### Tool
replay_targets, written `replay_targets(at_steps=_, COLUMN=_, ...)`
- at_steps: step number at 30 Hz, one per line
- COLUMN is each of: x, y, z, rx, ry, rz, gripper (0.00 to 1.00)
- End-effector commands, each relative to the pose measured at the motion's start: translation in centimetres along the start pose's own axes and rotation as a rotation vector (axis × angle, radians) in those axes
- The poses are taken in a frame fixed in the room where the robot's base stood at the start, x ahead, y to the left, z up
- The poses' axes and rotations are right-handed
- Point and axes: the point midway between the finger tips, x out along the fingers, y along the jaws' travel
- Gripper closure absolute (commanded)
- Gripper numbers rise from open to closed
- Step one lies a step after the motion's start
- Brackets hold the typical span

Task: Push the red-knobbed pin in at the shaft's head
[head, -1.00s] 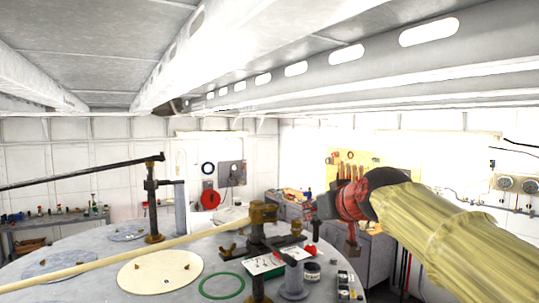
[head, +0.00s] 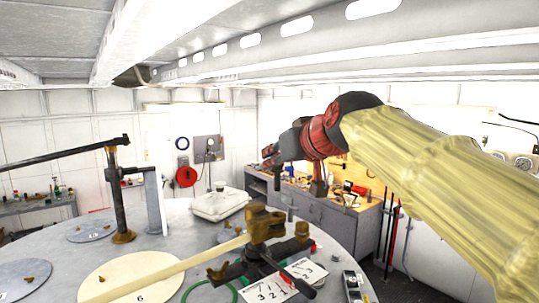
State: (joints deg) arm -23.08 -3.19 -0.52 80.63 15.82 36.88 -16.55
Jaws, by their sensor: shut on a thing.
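My gripper (head: 270,160) is raised above the far right side of the round deck plate (head: 200,215), at the end of my yellow-sleeved arm. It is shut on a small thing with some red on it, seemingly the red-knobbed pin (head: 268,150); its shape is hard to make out. The likely shaft's head is a brass fitting (head: 265,222) on the plate, below the gripper and apart from it, with a pale wooden bar (head: 180,268) running from it. A small red spot (head: 313,247) shows beside the dark clamp there. Any hole in the head is too small to see.
A post (head: 118,190) with a long black lever stands on the plate at left. Workbenches line the walls.

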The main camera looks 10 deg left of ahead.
Motion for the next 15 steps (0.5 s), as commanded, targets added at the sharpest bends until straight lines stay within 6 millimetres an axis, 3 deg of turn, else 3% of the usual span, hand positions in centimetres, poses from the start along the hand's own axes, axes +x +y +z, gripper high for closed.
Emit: replay_targets(at_steps=15, x=1.6, y=0.0, z=3.7, rx=0.001, ry=-0.001, rz=0.0, gripper=0.99)
